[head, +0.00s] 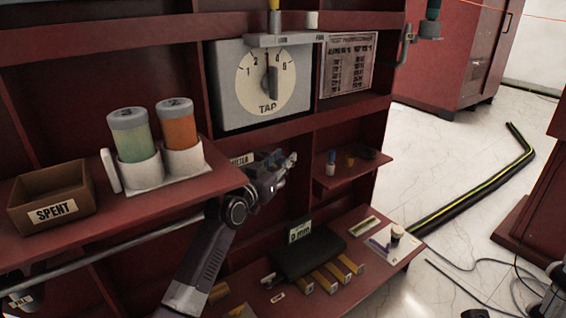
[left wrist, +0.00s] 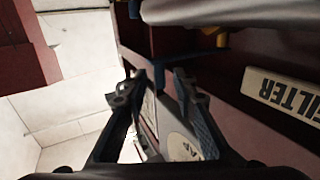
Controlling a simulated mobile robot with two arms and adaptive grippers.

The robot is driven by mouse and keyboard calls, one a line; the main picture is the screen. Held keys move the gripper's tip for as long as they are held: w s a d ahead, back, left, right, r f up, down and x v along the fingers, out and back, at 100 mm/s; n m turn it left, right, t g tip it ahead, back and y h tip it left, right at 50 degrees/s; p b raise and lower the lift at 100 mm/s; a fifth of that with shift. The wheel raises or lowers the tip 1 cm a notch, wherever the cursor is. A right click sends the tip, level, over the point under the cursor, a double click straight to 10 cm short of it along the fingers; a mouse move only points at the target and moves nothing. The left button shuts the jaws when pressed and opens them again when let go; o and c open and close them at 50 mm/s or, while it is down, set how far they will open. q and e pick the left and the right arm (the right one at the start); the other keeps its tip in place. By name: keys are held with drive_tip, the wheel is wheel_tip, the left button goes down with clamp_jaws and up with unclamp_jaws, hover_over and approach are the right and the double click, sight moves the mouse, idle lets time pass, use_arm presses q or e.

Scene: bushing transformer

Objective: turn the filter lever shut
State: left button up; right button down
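My left gripper (head: 285,163) reaches in from below, just under the tap dial panel and beside the FILTER label (head: 242,160), which it partly covers. In the left wrist view its two fingers (left wrist: 160,88) stand apart with nothing clearly held between them. The FILTER label (left wrist: 290,95) is to the right of the fingers there. A dark bluish bar (left wrist: 180,62) with a yellow piece (left wrist: 215,38) lies beyond the fingertips; I cannot tell whether this is the filter lever. No lever is clear in the head view. What looks like my right gripper (head: 548,295) shows partly at the lower right edge.
The grey TAP dial panel (head: 225,100) is directly above the left gripper. A shelf at left carries two canisters (head: 135,140) and a SPENT box (head: 50,197). A small shelf (head: 352,172) is to the right. A black box (head: 305,255) sits on the lower shelf.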

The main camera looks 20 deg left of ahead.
use_arm(q)
drive_tip(key=shift+w, duration=0.1)
drive_tip(key=shift+c, duration=0.4)
clamp_jaws()
drive_tip(key=shift+w+d, duration=0.1)
